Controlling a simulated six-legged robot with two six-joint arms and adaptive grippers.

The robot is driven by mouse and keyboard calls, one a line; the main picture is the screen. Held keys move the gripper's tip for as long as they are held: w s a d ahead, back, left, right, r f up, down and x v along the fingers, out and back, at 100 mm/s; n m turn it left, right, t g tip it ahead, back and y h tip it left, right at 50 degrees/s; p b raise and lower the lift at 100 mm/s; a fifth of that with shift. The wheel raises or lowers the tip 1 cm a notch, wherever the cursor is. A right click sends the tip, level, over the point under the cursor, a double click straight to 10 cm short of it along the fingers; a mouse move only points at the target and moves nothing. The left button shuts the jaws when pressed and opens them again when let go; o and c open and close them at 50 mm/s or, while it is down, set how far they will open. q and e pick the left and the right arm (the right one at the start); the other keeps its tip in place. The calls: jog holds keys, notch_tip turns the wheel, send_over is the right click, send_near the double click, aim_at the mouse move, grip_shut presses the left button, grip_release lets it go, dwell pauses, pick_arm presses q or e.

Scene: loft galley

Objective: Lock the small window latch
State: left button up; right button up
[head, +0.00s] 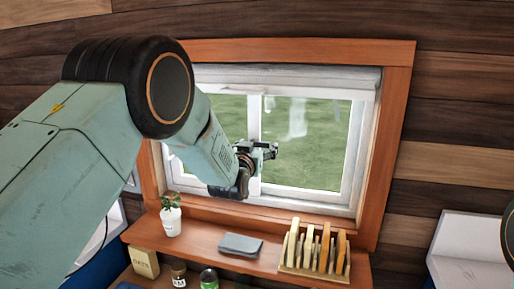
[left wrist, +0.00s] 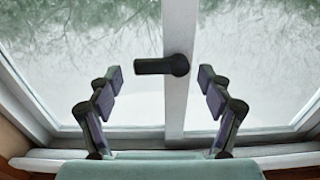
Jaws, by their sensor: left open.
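The small window latch (left wrist: 160,66) shows in the left wrist view as a dark bar with its round end on the white middle post. The bar lies about level and points left from the post. My left gripper (left wrist: 159,78) is open, with one finger on each side of the latch and visible gaps between. In the head view my left gripper (head: 264,151) is in front of the window's middle post (head: 254,118). The latch cannot be made out there behind the gripper. My right gripper is not in view.
The window has a wide wooden frame (head: 395,125) and a raised pale blind (head: 290,77). Below it, a wooden shelf (head: 195,240) holds a potted plant (head: 171,218), a folded grey cloth (head: 240,245) and a rack of boards (head: 315,262). A white surface (head: 475,245) stands at right.

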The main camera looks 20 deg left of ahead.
pick_arm(q)
jog(key=s, duration=1.2)
dwell(0.3)
jog(key=shift+w, duration=0.15)
jog(key=w, duration=1)
jog(key=shift+w, duration=0.95)
jog(key=shift+s, duration=0.25)
